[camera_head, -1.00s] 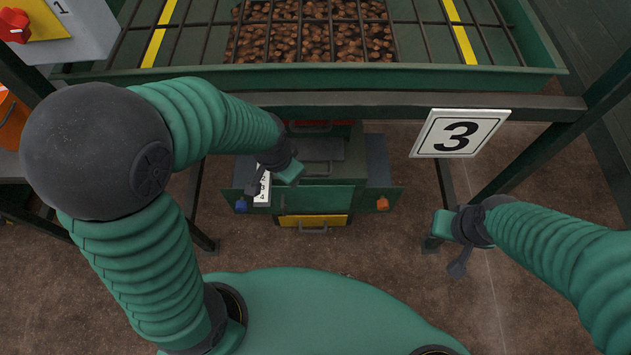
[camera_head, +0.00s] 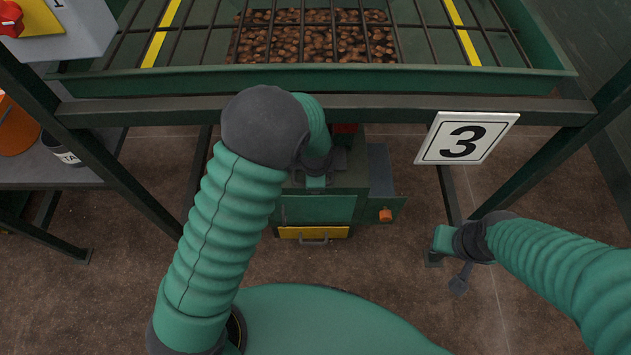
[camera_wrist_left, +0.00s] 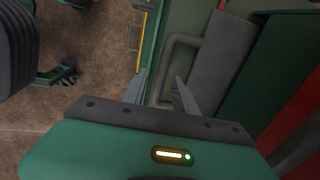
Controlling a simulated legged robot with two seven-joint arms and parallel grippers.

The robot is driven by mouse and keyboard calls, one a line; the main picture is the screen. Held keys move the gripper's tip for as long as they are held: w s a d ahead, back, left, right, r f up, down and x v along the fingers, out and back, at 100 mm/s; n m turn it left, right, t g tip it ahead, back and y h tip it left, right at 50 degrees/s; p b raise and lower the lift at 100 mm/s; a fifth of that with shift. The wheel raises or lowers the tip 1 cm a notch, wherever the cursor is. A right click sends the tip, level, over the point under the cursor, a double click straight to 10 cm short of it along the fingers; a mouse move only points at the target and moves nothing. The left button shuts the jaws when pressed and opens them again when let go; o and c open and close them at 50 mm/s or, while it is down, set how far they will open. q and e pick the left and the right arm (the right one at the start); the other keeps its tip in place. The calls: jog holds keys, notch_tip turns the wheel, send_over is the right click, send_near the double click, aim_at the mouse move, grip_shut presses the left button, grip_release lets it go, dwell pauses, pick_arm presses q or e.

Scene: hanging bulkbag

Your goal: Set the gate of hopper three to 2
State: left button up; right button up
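Hopper three is the green trough (camera_head: 300,82) with brown lumps under a grate, marked by a white "3" sign (camera_head: 466,138). Below it stands a green box (camera_head: 318,208) with a yellow front panel (camera_head: 300,233). My left gripper (camera_head: 316,184) is over the box top. In the left wrist view its two fingers (camera_wrist_left: 161,88) are apart, with the bar of a grey U-shaped handle (camera_wrist_left: 172,52) showing between them. Contact cannot be told. The handle joins a grey plate (camera_wrist_left: 218,65). My left arm hides the box's left side, including the white scale. My right gripper (camera_head: 452,250) is low at right; its fingers are unclear.
An orange knob (camera_head: 385,215) is on the box's right side. Dark frame posts (camera_head: 130,180) stand left and right, with a crossbeam (camera_head: 390,109) above the box. A bench with an orange bucket (camera_head: 14,127) is at left. The floor in front is clear.

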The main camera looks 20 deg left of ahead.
pick_arm(q)
jog(key=shift+r, duration=0.1)
jog(key=shift+c, duration=0.4)
grip_shut()
dwell(0.8)
